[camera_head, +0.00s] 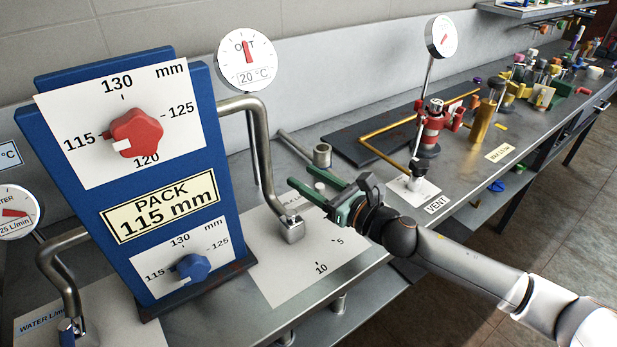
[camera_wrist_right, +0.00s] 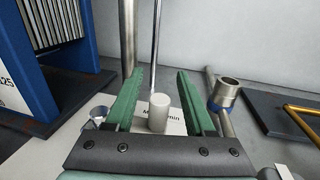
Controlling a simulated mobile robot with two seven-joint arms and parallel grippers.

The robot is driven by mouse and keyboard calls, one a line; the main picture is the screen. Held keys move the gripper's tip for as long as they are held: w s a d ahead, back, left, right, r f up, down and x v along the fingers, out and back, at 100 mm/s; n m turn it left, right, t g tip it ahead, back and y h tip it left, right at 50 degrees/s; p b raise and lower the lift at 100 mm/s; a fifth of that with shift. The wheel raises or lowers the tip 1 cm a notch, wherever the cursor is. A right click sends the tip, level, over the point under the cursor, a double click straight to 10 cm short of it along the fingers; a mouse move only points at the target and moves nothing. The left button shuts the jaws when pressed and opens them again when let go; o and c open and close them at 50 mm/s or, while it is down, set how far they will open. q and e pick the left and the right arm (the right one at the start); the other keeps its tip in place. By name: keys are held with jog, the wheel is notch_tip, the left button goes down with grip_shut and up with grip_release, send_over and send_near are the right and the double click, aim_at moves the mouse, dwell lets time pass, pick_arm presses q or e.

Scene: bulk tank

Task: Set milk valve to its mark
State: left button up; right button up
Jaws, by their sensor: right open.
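My right gripper (camera_head: 312,182) is open and empty above the white milk plate (camera_head: 285,276), which bears the marks 5 and 10. In the right wrist view a short pale metal cylinder (camera_wrist_right: 158,113), perhaps the milk valve's stem or knob, shows between the open green fingers (camera_wrist_right: 160,72). My gripper hides part of the plate and any pointer there. My left gripper is not in view.
A blue panel (camera_head: 222,165) with a red knob (camera_head: 137,131) and a blue knob (camera_head: 193,267) stands at the left, its sign reading PACK 115 mm. A bent metal pipe (camera_head: 262,130) and the OUT gauge (camera_head: 249,60) stand behind. The vent valve (camera_head: 432,128) is at the right.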

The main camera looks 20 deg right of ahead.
grip_shut()
dwell(0.5)
dwell(1.0)
